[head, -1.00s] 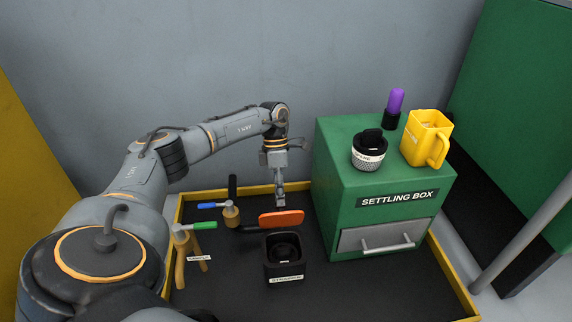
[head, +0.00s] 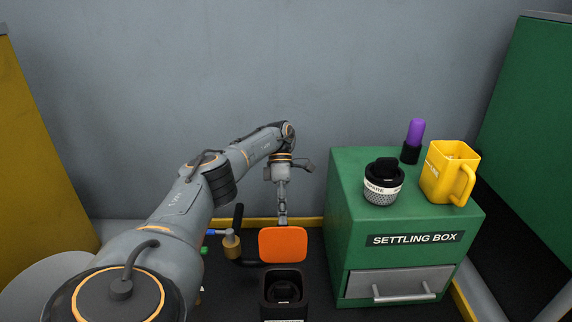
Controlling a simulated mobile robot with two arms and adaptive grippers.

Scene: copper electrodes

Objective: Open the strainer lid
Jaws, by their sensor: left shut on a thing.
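The strainer is a black square box (head: 284,287) on the dark tray floor, left of the green box. Its open top shows a dark round part inside. The orange lid (head: 283,245) stands raised and nearly upright at the box's back edge, its flat face toward me. My left gripper (head: 282,219) is just behind the lid's top edge, pointing down, and is shut on the lid; the fingertips are partly hidden by it. My right gripper is not in view.
The green settling box (head: 392,265) stands close on the right with a grey drawer handle (head: 404,294). On it are a black-lidded cup (head: 383,183), a yellow mug (head: 450,174) and a purple-topped bottle (head: 413,141). A brass valve (head: 232,243) with a pipe stands left of the lid.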

